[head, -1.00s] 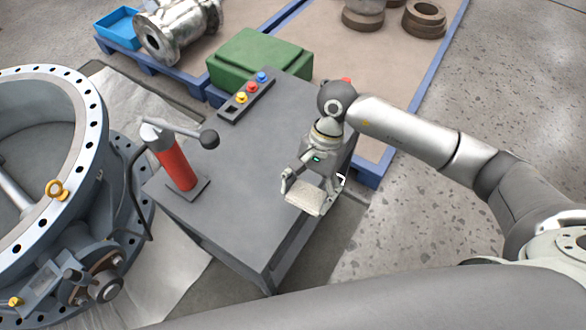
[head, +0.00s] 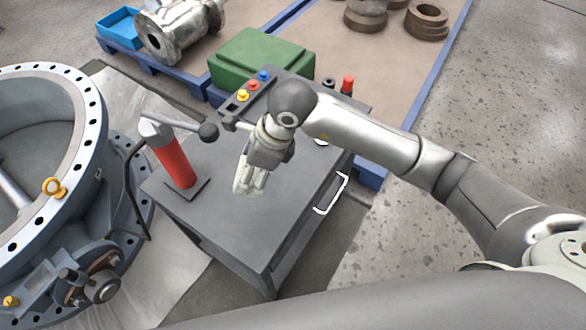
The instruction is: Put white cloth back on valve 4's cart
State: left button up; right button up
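The cart (head: 235,235) is a grey box-like stand beside the large valve (head: 90,160). My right gripper (head: 247,190) is above the middle of the cart top and points down. The white cloth (head: 244,182) seems to be between its fingers; it is small and pale, so its outline is hard to separate from them. I cannot tell whether the cloth touches the cart top. My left gripper is not in view.
A red hand pump (head: 174,160) with a lever stands on the cart's left part. A button box (head: 249,92) lies at its back edge. A green case (head: 262,60) sits behind, and a white handle (head: 335,195) juts from the right side. The front cart top is clear.

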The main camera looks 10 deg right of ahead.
jog(key=shift+w+a+r, duration=0.1)
jog(key=shift+a, duration=0.1)
jog(key=shift+w+m, duration=0.1)
jog(key=shift+m, duration=0.3)
jog(key=w+d+f+p, duration=0.2)
jog(key=w+d+f, duration=0.25)
jog(key=d, duration=0.35)
send_over(290, 168)
jog(key=s, duration=0.2)
jog(key=f, duration=0.3)
jog(key=shift+w+f, duration=0.25)
jog(key=shift+f, duration=0.1)
jog(key=shift+w+d+f, duration=0.25)
jog(key=shift+d+f, duration=0.1)
jog(key=shift+f, duration=0.15)
jog(key=f, duration=0.3)
jog(key=shift+w+d, duration=0.15)
jog(key=shift+d, duration=0.1)
jog(key=shift+f, duration=0.4)
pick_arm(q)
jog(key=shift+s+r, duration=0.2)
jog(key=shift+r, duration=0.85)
